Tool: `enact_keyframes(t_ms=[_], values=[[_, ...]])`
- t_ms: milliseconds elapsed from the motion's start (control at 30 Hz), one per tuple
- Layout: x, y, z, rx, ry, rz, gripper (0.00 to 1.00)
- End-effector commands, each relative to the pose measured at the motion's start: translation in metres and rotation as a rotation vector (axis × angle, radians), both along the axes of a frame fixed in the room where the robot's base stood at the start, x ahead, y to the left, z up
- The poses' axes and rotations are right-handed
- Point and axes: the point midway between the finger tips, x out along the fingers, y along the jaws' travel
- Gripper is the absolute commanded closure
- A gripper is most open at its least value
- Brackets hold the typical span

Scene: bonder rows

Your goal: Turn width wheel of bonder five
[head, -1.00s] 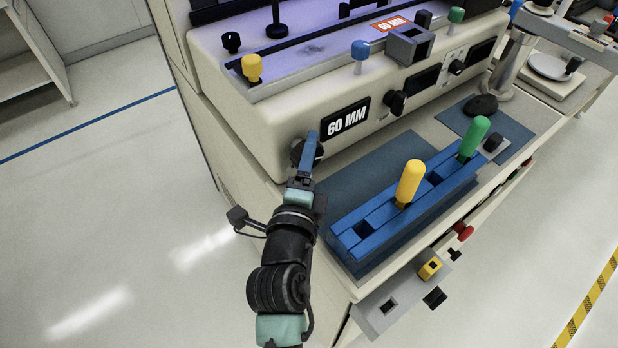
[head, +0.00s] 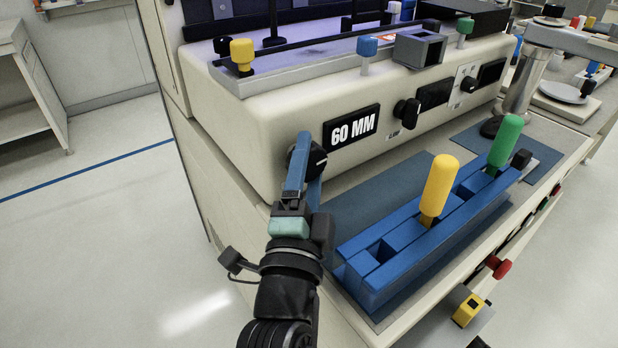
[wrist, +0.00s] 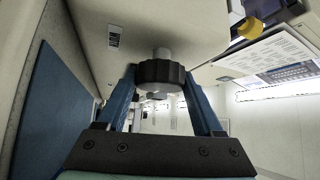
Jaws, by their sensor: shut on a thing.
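The width wheel is a black round knob (head: 314,160) on the machine's cream front face, just left of the black "60 MM" sign (head: 351,128). My gripper (head: 305,150) has its blue fingers at this knob, reaching up from the lower left. In the wrist view the ribbed black knob (wrist: 161,73) sits on a grey shaft between my gripper's two fingers (wrist: 160,80). The fingers are shut on it, one on each side. In the head view the fingers hide part of the knob.
A blue rack (head: 375,265) holding a yellow-handled tool (head: 439,185) and a green-handled tool (head: 505,140) stands right of my arm. Another black knob (head: 407,112) is further right on the front face. The floor at left (head: 110,230) is clear.

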Motion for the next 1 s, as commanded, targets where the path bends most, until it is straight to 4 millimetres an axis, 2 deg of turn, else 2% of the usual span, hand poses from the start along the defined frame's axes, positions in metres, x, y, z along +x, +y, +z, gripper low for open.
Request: enact_keyframes(t_ms=[533,567,600,700,1000], values=[[0.0002,0.0012,0.0027,-0.014,-0.015,0.003,0.87],[0.0001,0.0011,0.0027,-0.014,-0.015,0.003,0.26],[0.0002,0.0011,0.0026,-0.014,-0.014,0.003,0.19],[0.0002,0.0009,0.002,-0.014,-0.014,0.002,0.02],[-0.0007,0.0004,0.0005,-0.013,-0.011,0.001,0.02]])
